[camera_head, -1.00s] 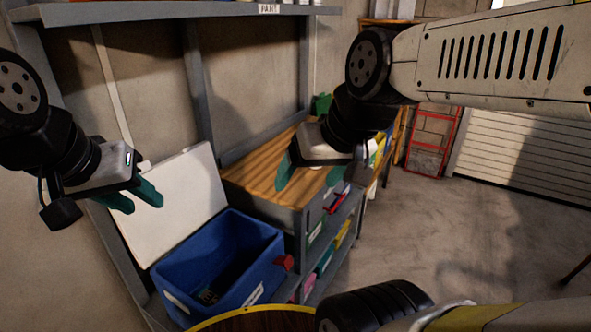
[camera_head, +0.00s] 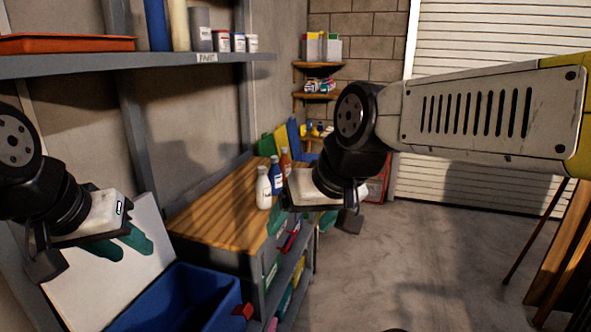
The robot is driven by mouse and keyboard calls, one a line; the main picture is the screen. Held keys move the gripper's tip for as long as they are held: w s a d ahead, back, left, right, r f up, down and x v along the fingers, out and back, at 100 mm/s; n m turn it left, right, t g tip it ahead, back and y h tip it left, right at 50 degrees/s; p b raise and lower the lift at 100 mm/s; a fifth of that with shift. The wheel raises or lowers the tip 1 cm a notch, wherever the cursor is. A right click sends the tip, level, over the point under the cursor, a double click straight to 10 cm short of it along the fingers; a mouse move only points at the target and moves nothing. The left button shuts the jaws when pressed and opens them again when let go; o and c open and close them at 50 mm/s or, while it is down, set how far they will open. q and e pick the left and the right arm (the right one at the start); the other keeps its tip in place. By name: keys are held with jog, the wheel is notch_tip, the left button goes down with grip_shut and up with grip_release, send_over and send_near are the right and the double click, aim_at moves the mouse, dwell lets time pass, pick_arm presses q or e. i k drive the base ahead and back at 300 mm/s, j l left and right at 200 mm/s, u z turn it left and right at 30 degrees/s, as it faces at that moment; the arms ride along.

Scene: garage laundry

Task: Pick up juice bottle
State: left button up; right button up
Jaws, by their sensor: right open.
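Three bottles stand upright on the wooden bench top: a white bottle (camera_head: 263,188) in front, a blue one (camera_head: 276,176) behind it, and an orange-red one (camera_head: 285,161) furthest back. The orange-red one looks most like juice, but its label is too small to read. My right gripper (camera_head: 316,207) is open and empty, nearer the camera and just right of the bottles in the picture; its fingers are mostly hidden behind its body. My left gripper (camera_head: 120,246) is open and empty at the left, in front of a white board, well away from the bottles.
The wooden bench (camera_head: 215,208) is clear left of the bottles, with stocked shelves below. A blue bin (camera_head: 180,300) stands before it. A grey shelf (camera_head: 180,62) with cans and an orange tray (camera_head: 65,44) hangs above. Open floor (camera_head: 420,265) lies to the right.

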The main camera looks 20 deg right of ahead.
aim_at(284, 164)
jog(key=z, duration=0.5)
jog(key=k+u, duration=0.25)
jog(key=k+j+u, duration=0.25)
jog(key=k, duration=0.15)
jog(key=i+l+u, duration=0.5)
jog(key=l+u, duration=0.25)
jog(key=l, duration=0.2)
jog(key=i+l, duration=0.2)
jog(key=l, duration=0.2)
jog(key=i+l, duration=0.2)
jog(key=l, duration=0.2)
jog(key=i+l, duration=0.2)
jog(key=l, duration=0.2)
jog(key=i+l, duration=0.2)
jog(key=l, duration=0.2)
jog(key=i+l, duration=0.2)
jog(key=l, duration=0.2)
jog(key=i+l, duration=0.2)
jog(key=l, duration=0.25)
